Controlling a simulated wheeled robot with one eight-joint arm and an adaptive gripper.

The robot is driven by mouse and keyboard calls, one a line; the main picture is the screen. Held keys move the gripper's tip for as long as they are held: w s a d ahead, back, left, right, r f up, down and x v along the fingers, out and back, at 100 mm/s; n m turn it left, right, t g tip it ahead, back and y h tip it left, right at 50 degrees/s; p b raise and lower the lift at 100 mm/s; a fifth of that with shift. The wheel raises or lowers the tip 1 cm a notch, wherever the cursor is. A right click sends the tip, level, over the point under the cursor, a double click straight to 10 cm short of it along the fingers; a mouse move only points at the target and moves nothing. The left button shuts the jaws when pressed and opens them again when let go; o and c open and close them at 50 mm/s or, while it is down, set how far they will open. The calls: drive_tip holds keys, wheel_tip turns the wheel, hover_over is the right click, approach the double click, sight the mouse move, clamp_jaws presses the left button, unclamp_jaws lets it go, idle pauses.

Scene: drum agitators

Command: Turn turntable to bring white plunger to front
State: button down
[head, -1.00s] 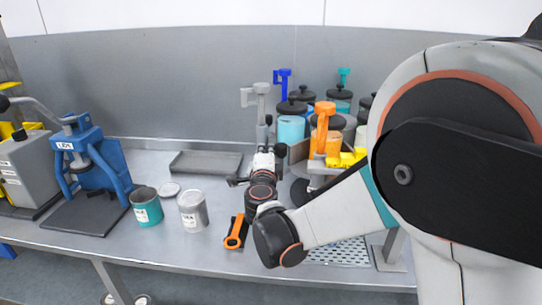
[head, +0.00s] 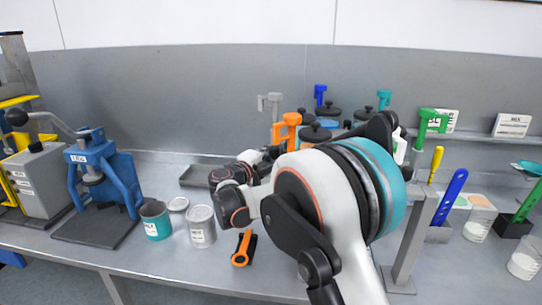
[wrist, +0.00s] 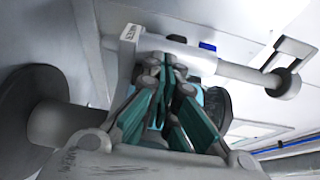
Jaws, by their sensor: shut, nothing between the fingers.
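In the head view, several drums with black lids (head: 328,109) and coloured plungers stand in a ring. My arm hides the turntable under them and most of the front drums. A pale grey-white plunger (head: 272,101) stands at the left, an orange plunger (head: 291,122) at the front left, and blue (head: 320,95) and teal (head: 384,98) ones at the back. In the wrist view, my gripper (wrist: 168,68) has its teal fingers together and empty. Fingertip contact cannot be told.
An orange-handled tool (head: 243,250), a grey can (head: 201,228) and a teal can (head: 155,222) are near the table's front. A blue press (head: 103,172) stands left, a grey tray (head: 208,176) behind. A green-topped item (head: 431,120) and coloured-handled tools (head: 449,197) stand right.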

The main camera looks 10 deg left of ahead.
drive_tip(key=w+m+h, duration=0.1)
drive_tip(key=w, duration=0.1)
drive_tip(key=w+g+h, duration=0.1)
drive_tip(key=shift+w+d+m+g+h+p, duration=0.2)
drive_tip(key=shift+w+m+g+h+p, duration=0.1)
drive_tip(key=shift+w+m+h+p, duration=0.1)
drive_tip(key=shift+w+d, duration=0.2)
drive_tip(key=shift+w, duration=0.5)
drive_tip(key=shift+w+d, duration=0.15)
drive_tip(key=shift+w, duration=0.5)
drive_tip(key=shift+d, duration=0.1)
drive_tip(key=shift+f, duration=0.1)
